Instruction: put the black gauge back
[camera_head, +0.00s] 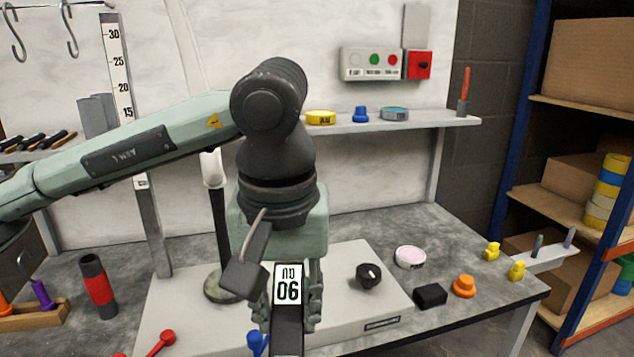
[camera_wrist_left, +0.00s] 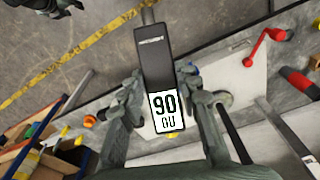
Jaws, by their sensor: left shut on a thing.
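My left gripper (camera_head: 289,305) comes down from above the bench and is shut on the black gauge (camera_head: 288,338). The gauge is a long dark bar with a white label or display showing large figures. In the left wrist view, the gauge (camera_wrist_left: 155,62) sits between the two fingers of my left gripper (camera_wrist_left: 160,112), with its white face toward the camera and its body reaching away. The fingers partly hide the gauge's sides. I cannot tell whether its far end touches anything.
A grey plate (camera_head: 180,300) lies on the bench below, with a black knob (camera_head: 369,276). A black post stand (camera_head: 220,240) rises to the left. A black block (camera_head: 430,295), orange knob (camera_head: 464,286) and pink-topped disc (camera_head: 410,257) sit right. A wall shelf (camera_head: 430,119) runs behind.

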